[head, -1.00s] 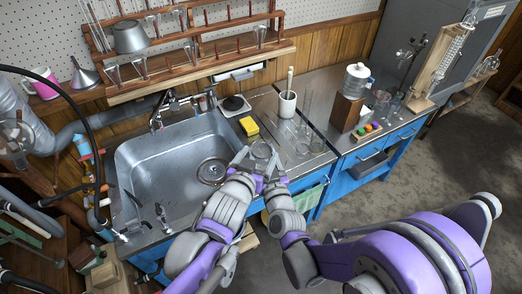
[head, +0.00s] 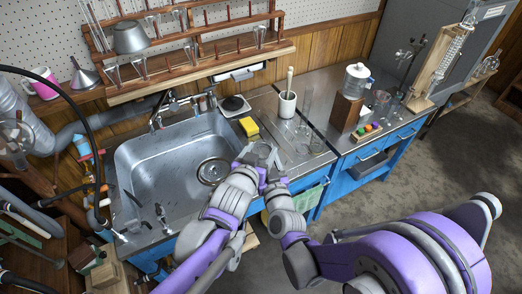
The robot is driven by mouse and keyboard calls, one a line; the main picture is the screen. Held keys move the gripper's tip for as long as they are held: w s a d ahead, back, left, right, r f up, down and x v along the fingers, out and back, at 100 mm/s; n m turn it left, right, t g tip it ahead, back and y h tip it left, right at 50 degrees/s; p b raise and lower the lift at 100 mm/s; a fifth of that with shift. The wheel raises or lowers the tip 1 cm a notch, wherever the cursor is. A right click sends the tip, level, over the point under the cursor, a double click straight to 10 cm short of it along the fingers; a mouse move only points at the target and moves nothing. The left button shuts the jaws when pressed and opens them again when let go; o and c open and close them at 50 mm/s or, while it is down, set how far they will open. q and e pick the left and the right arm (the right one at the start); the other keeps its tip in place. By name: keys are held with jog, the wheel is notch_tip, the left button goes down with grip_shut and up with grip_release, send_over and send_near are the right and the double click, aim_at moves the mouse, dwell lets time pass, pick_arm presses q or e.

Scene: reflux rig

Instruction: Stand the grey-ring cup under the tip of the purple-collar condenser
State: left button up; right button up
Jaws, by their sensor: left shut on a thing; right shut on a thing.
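A clear glass cup (head: 261,152) is between my two grippers at the right edge of the sink; a grey ring on it is too small to make out. My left gripper (head: 250,157) is shut on the cup from its left side. My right gripper (head: 272,166) is shut on it from the front right, and the fingers partly hide the cup. A glass coil condenser (head: 453,47) is mounted on a tilted wooden board at the far right. Its collar colour and the spot under its tip cannot be made out.
The steel sink (head: 140,190) lies left of my grippers. A yellow sponge (head: 249,127), a white mug (head: 287,104) and other glassware stand behind them. A wooden block with a jar (head: 357,78) and coloured stoppers (head: 368,128) are on the right bench.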

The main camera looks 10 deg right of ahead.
jog(key=o, duration=0.9)
jog(key=shift+s, duration=0.1)
jog(key=s+f+n+g+y, duration=0.2)
jog(key=s+g, duration=0.2)
jog(key=s, duration=0.8)
jog(key=s+d+f+m+g+h, duration=0.1)
jog(key=s+d+g, duration=0.1)
jog(key=s+d, duration=0.1)
jog(key=s+d+f+m+g+h, duration=0.1)
jog(key=s+d+g, duration=0.2)
jog(key=s, duration=0.1)
jog(key=s+d+f+m+g+h, duration=0.1)
jog(key=s+d+f+g+h, duration=0.1)
jog(key=s+d+g, duration=0.1)
jog(key=shift+s+d, duration=0.4)
jog(key=shift+s, duration=0.35)
